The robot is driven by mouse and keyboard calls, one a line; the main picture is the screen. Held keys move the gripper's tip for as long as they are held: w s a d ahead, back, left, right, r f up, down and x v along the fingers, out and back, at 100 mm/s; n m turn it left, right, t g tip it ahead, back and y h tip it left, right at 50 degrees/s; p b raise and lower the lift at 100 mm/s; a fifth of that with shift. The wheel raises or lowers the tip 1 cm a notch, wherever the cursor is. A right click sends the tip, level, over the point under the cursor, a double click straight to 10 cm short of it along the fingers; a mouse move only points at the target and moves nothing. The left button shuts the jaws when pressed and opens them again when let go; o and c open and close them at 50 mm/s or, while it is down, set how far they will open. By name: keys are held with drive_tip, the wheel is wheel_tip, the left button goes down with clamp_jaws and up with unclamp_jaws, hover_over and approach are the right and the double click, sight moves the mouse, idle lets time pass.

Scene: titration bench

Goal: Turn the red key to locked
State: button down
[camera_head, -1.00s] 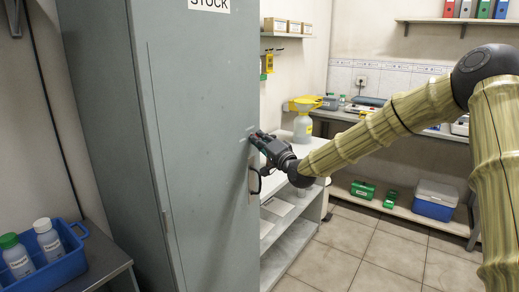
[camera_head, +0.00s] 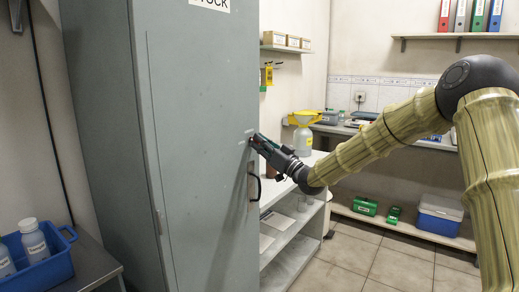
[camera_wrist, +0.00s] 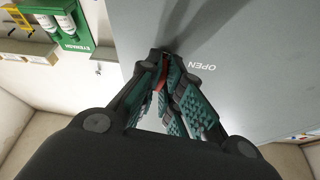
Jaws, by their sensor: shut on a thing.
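The grey cabinet door (camera_head: 195,150) fills the middle of the head view. My gripper (camera_head: 257,140) is at the right part of this door, above the black door handle (camera_head: 257,188). In the wrist view my gripper (camera_wrist: 168,65) is shut on the red key (camera_wrist: 161,77), which shows as a thin red strip between the teal-padded fingers. The fingers hide most of the key and the lock behind it. A white label "OPEN" (camera_wrist: 202,66) is on the door to the right of the fingers in the wrist view. The key's exact angle cannot be told.
A blue crate (camera_head: 55,262) with white bottles stands at the lower left. A blue-and-white cooler (camera_head: 439,215) sits on a low shelf at right. The tiled floor is clear.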

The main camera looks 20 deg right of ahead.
drive_tip(key=shift+f+n+g+y+b, duration=0.1)
drive_tip(key=shift+n+g+y+b, duration=0.45)
drive_tip(key=shift+n, duration=0.95)
drive_tip(key=shift+y, duration=0.25)
drive_tip(key=c, duration=1.6)
unclamp_jaws()
drive_tip(key=shift+d, duration=0.1)
drive_tip(key=v, duration=1.2)
drive_tip(key=shift+w, duration=0.1)
